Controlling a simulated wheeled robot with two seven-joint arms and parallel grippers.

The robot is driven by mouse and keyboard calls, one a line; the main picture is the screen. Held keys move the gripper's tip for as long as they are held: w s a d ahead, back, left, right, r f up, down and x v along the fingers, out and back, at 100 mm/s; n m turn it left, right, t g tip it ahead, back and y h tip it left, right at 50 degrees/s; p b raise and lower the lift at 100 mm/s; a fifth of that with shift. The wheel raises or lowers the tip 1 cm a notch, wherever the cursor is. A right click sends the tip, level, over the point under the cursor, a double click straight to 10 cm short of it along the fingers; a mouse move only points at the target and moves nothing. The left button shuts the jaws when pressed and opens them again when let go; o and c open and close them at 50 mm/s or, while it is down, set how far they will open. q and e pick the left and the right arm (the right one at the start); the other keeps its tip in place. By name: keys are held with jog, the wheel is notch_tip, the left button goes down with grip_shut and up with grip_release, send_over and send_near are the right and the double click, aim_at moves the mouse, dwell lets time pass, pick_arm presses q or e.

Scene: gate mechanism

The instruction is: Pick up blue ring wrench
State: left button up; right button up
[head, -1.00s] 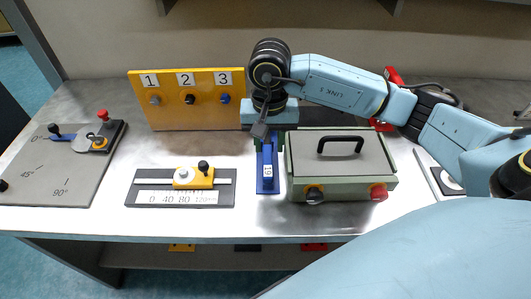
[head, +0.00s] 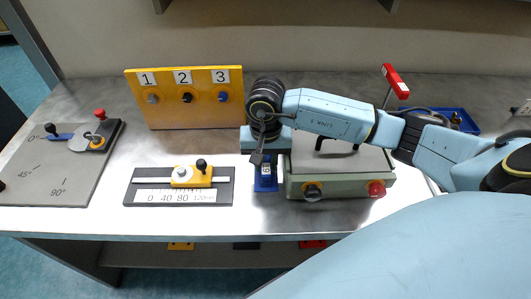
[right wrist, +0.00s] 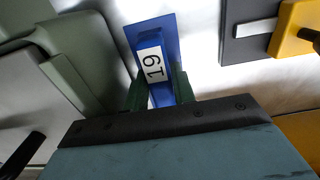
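A blue piece with a white label reading 19 (head: 266,182) stands on the table left of the green-grey box; it is the only wrench-like blue thing near my gripper, though its ring shape cannot be made out. In the right wrist view the blue piece (right wrist: 153,45) shows its label and a flat blue base. My right gripper (head: 264,163) points down over it and hides its rear part. In the right wrist view its green fingers (right wrist: 160,85) stand on either side of the blue piece, apart; firm contact is not visible. My left gripper is not in view.
The green-grey box (head: 335,188) with a black handle stands close on the right. A slide gauge (head: 145,186) lies to the left. A yellow numbered panel (head: 165,112) stands behind. A red-handled tool (head: 395,80) and a blue tray (head: 468,123) are at the back right.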

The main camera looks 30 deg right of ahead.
grip_shut()
jog(key=shift+r, duration=0.1)
